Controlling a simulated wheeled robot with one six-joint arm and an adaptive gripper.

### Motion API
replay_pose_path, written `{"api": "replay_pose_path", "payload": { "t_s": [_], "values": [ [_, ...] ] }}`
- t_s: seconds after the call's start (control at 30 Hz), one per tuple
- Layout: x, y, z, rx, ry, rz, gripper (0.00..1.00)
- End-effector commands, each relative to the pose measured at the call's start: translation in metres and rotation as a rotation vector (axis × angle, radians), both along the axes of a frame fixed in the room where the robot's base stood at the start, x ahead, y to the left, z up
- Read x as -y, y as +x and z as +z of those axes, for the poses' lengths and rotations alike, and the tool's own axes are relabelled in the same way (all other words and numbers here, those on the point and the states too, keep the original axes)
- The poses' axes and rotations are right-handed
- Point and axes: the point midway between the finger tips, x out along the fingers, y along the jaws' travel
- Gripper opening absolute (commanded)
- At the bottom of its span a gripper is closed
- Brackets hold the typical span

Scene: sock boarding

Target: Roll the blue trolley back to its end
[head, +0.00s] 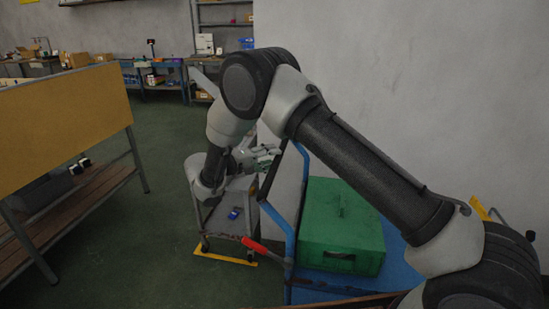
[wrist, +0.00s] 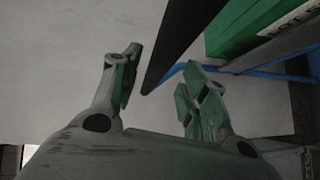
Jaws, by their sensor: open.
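The blue trolley (head: 393,262) stands at the lower right of the head view, by the grey wall, partly hidden behind my arm. Its blue push frame (head: 278,218) rises at its left end and carries a black grip bar (head: 272,171). In the wrist view the black bar (wrist: 182,42) runs slantwise, its lower end showing between my fingertips. My gripper (head: 266,153) is open beside the top of the frame; its spread fingers (wrist: 160,88) show in the wrist view. I cannot tell whether they touch the bar.
A green box (head: 341,232) rides on the trolley. A red-handled lever (head: 262,248) juts left from its frame. A grey cart (head: 222,216) with a small blue item stands close behind on the left. A yellow-panelled bench (head: 62,108) is at far left; green floor lies between.

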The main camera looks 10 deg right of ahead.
Motion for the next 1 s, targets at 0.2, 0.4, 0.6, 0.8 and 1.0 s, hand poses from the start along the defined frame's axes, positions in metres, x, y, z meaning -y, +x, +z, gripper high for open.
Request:
{"api": "replay_pose_path", "payload": {
  "t_s": [0.2,0.4,0.6,0.8,1.0],
  "values": [
    [-0.046,-0.023,0.007,0.001,0.001,0.005,0.44],
    [-0.076,-0.038,0.011,0.000,0.001,0.005,0.44],
    [-0.086,-0.044,0.013,0.000,0.001,0.004,0.44],
    [-0.086,-0.044,0.013,-0.001,0.000,0.003,0.44],
    [-0.068,-0.040,0.029,-0.029,0.029,-0.033,0.44]
  ]
}}
